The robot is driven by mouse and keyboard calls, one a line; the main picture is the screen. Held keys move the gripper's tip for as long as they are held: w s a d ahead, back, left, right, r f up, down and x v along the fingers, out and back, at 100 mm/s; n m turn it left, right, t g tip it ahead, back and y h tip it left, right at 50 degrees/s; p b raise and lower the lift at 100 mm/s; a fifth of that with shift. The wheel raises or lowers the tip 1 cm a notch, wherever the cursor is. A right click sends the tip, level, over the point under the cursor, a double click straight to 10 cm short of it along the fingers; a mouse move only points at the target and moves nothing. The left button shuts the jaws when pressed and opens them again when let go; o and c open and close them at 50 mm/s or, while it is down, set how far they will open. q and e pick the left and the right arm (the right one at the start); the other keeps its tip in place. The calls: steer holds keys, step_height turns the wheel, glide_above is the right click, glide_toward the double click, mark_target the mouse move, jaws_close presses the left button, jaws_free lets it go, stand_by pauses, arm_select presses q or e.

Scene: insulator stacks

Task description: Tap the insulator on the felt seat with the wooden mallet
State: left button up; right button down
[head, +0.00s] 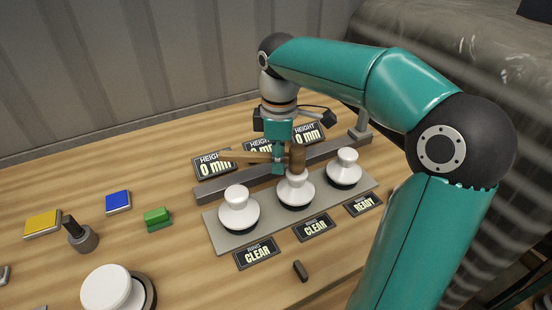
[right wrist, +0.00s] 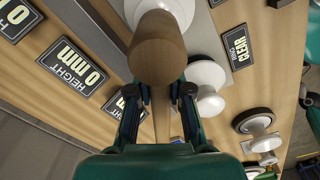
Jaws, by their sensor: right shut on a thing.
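My right gripper (head: 282,168) is shut on the wooden mallet, whose brown head (head: 297,157) is just above the middle white insulator (head: 296,188). Its pale handle (head: 243,156) sticks out to the left. I cannot tell whether head and insulator touch. Two more white insulators, left (head: 239,211) and right (head: 344,169), stand upright on dark round bases along a grey plate (head: 226,238). In the right wrist view the mallet head (right wrist: 158,50) is in front of the fingers (right wrist: 166,92) and partly covers an insulator. Which base is felt is unclear. My left gripper is out of view.
The ring signs read CLEAR (head: 257,252), CLEAR (head: 314,226) and READY (head: 363,204). A grey rail (head: 225,190) and 0 mm height signs (head: 214,164) stand behind.

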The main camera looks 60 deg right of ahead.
steer(key=shift+r+p, duration=2.55)
steer(key=shift+r, duration=0.4)
steer(key=shift+f, duration=0.1)
